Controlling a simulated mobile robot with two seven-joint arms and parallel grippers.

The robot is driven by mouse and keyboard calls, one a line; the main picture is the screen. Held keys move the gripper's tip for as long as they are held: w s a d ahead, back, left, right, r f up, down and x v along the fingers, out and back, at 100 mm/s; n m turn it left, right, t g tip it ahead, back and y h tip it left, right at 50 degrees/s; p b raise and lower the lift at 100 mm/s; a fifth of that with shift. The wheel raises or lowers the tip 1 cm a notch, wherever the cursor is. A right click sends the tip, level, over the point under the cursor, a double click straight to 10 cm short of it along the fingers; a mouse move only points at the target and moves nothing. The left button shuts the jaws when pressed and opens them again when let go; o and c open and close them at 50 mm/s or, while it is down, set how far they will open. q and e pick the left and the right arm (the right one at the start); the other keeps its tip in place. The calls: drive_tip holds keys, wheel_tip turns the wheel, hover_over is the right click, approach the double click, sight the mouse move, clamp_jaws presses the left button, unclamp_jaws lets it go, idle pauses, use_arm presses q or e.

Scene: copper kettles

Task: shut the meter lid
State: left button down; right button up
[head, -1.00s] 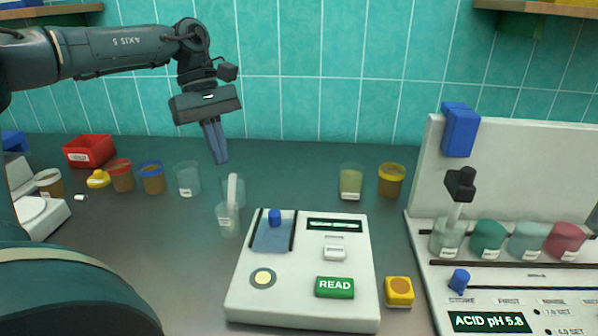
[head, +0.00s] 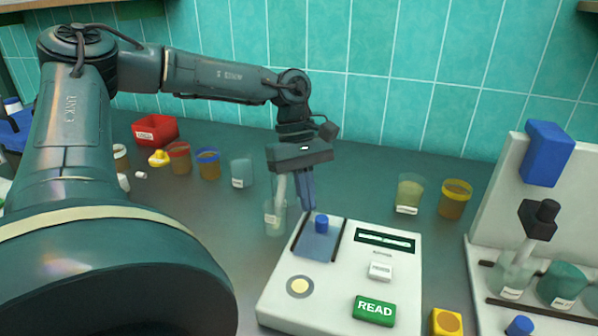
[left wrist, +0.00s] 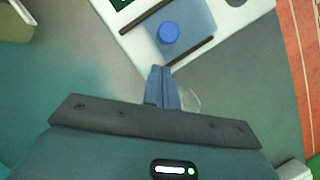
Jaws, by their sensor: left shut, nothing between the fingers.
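The meter (head: 330,300) is a white box with a green READ button (head: 374,310) and a small display. Its lid (head: 316,245) is a bluish see-through plate with a blue knob (head: 321,223), lying between two dark rails at the back left. The round yellowish well (head: 299,287) in front of the lid is uncovered. My left gripper (head: 308,207) is shut and empty, pointing down just behind the knob. In the left wrist view the fingertips (left wrist: 161,70) show near the lid's back edge, close to the knob (left wrist: 168,32); contact cannot be told. My right gripper is out of view.
A clear beaker with a white stick (head: 276,218) stands left of the meter, close to my left gripper. Sample cups (head: 453,200) stand behind right, and a yellow block (head: 446,323) sits beside the meter. A white rack (head: 560,190) is at the right.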

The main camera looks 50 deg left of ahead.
use_arm(q)
drive_tip(key=shift+s+d, duration=0.25)
drive_tip(key=shift+d, duration=0.7)
hover_over(300, 266)
drive_tip(key=a, duration=0.2)
drive_tip(key=shift+w+d, duration=0.15)
drive_tip(key=shift+w, duration=0.15)
